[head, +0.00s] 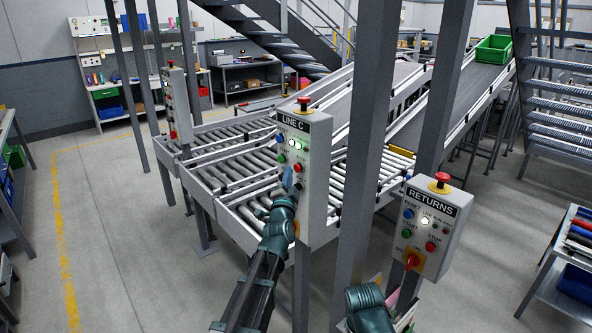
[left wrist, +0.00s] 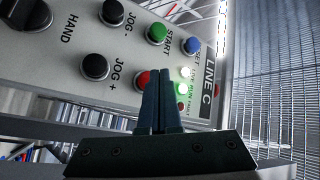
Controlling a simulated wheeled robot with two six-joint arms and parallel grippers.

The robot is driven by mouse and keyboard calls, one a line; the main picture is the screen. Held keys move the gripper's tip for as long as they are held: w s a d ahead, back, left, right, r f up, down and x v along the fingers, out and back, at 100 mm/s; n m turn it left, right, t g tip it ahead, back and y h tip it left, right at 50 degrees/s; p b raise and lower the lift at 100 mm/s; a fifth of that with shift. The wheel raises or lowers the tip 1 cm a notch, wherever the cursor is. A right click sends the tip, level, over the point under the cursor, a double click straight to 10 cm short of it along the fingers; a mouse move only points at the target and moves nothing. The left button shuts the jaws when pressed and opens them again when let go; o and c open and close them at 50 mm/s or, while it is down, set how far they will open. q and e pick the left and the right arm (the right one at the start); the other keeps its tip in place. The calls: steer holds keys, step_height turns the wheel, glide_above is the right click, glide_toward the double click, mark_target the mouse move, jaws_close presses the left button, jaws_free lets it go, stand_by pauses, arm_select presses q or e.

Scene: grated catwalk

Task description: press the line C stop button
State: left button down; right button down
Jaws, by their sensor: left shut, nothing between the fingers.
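My left gripper (head: 288,178) is shut and empty, in front of the box just below the start and stop buttons. In the left wrist view its fingertips (left wrist: 161,72) overlap the red button's edge; I cannot tell whether they touch. My right gripper is not in view.
A red mushroom button (head: 304,102) tops the LINE C box. Black jog buttons (left wrist: 95,66) sit beside the stop button. A similar RETURNS box (head: 431,235) stands at right, a grey post (head: 365,150) between them. Roller conveyors (head: 235,170) lie behind. Floor at left is clear.

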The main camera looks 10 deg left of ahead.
arm_select(q)
steer(key=shift+w+d, duration=0.2)
steer(key=shift+w, duration=0.05)
steer(key=shift+w+d, duration=0.5)
steer(key=shift+w, duration=0.15)
stand_by(1.1)
steer(key=shift+s+a, duration=0.1)
stand_by(0.3)
steer(key=shift+s+a, duration=0.65)
steer(key=shift+s, duration=0.2)
steer(key=shift+s+a, duration=0.8)
steer(key=shift+s, duration=0.2)
steer(key=shift+s+a, duration=0.75)
steer(key=shift+s, duration=0.25)
